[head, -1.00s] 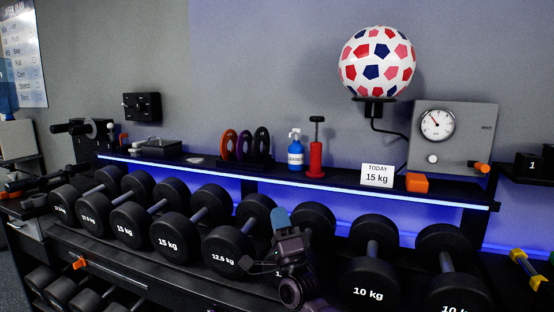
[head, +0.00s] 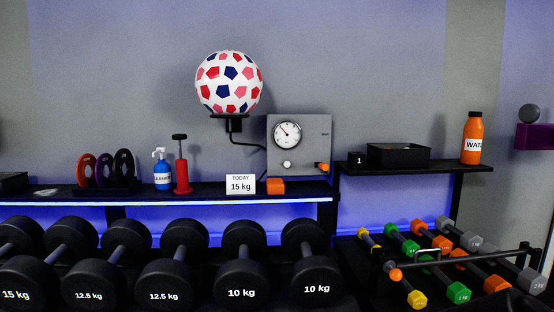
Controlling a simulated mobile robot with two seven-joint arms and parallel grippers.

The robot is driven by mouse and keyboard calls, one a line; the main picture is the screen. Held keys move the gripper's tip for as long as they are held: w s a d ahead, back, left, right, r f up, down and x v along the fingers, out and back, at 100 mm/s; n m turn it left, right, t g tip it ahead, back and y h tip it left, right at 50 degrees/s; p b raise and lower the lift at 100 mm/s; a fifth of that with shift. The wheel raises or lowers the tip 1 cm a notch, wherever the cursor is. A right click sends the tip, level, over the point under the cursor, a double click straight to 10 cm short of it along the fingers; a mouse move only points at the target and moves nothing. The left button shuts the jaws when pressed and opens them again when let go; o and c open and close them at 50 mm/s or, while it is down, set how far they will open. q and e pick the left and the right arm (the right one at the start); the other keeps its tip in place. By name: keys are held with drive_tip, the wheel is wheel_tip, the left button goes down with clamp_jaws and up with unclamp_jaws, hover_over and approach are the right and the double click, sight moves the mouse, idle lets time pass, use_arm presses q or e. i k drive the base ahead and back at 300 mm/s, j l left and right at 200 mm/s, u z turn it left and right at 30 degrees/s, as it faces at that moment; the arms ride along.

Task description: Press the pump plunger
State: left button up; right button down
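The pump is a red upright cylinder (head: 182,176) on the lit shelf, in the left half of the head view. Its black plunger (head: 180,148) sticks up out of the top, with a short crossbar handle at its upper end. Some of the plunger's dark rod shows above the red body. A blue spray bottle (head: 162,174) stands just left of the pump. Neither of my grippers shows in the head view, and nothing touches the pump.
A white card reading 15 kg (head: 240,184) and an orange block (head: 275,186) stand right of the pump. A gauge box (head: 306,155) and a ball (head: 228,82) are on the wall behind. Black dumbbells (head: 244,280) fill the rack below the shelf.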

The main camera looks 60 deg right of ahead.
sight(179, 137)
drive_tip(key=z, duration=1.3)
drive_tip(key=i+z, duration=0.2)
drive_tip(key=i, duration=0.3)
drive_tip(key=i+j+z, duration=0.25)
drive_tip(key=i, duration=0.25)
